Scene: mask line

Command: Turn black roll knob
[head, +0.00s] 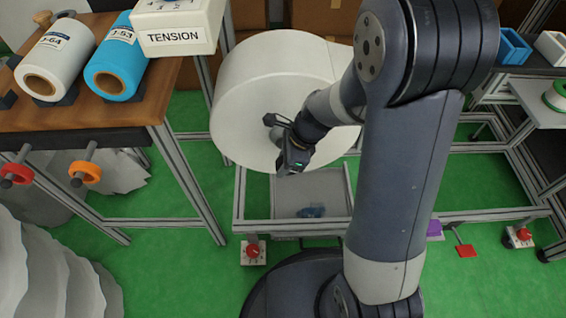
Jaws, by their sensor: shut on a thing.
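A large white roll (250,75) stands in the middle of the head view, its flat round face toward me. My gripper (277,124) is in front of that face, near its centre. It is shut on a small dark part, which I take to be the black roll knob (269,119). The knob and the fingertips are both dark and overlap, so their edges are hard to separate. The wrist and arm hide the right part of the roll.
An orange knob (86,173) and a red knob (15,174) stick out below the wooden table (120,95) at left. A TENSION box (178,28) overhangs it.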

